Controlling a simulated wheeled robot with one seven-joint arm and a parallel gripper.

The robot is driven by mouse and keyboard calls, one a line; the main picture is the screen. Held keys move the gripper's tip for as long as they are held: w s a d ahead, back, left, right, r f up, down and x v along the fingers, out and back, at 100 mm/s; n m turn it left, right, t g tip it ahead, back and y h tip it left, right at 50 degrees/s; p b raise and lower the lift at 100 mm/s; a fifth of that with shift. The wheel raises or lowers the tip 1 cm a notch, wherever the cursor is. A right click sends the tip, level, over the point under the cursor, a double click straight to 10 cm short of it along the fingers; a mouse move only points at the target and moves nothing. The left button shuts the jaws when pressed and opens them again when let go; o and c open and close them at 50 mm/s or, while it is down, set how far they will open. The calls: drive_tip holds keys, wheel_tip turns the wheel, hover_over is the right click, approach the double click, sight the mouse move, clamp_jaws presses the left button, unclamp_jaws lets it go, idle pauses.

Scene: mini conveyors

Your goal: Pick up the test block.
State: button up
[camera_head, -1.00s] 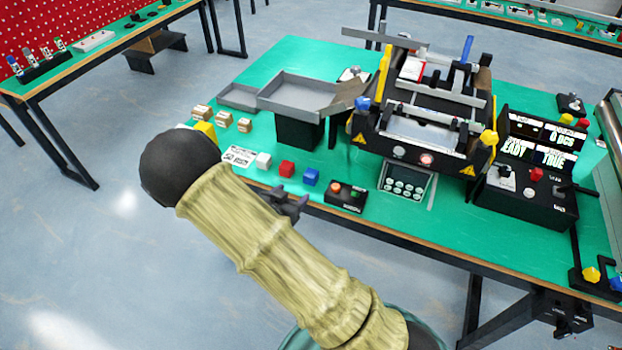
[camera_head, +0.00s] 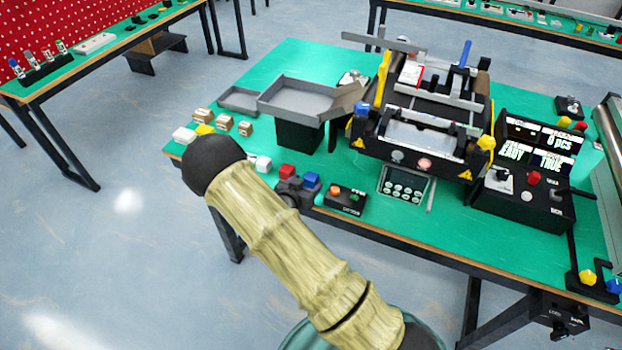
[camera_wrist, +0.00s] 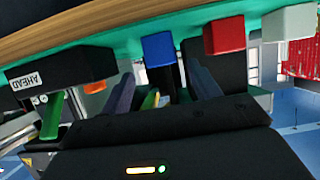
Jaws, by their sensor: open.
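Three small blocks stand near the front edge of the green table: a white block (camera_head: 263,163), a red block (camera_head: 287,171) and a blue block (camera_head: 311,180). No label tells which is the test block. My gripper (camera_head: 300,192) is dark, at the table's front edge close to the red and blue blocks. In the wrist view my gripper (camera_wrist: 163,85) is open, with the blue block (camera_wrist: 159,49) ahead between its two fingers. The red block (camera_wrist: 224,36) and white block (camera_wrist: 288,22) lie to the right there. Nothing is held.
A black button box (camera_head: 345,201) sits right of the blue block; it also shows in the wrist view (camera_wrist: 65,78). Behind are a grey tray (camera_head: 290,97) and the conveyor machine (camera_head: 420,130). Small boxes (camera_head: 224,122) stand at the left. My arm hides part of the front edge.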

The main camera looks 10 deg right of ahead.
sight(313, 174)
drive_tip(key=shift+x, duration=1.1)
drive_tip(key=shift+w, duration=0.1)
drive_tip(key=shift+p+x, duration=0.85)
drive_tip(key=shift+x, duration=1.75)
drive_tip(key=shift+a, duration=0.1)
drive_tip(key=c, duration=1.1)
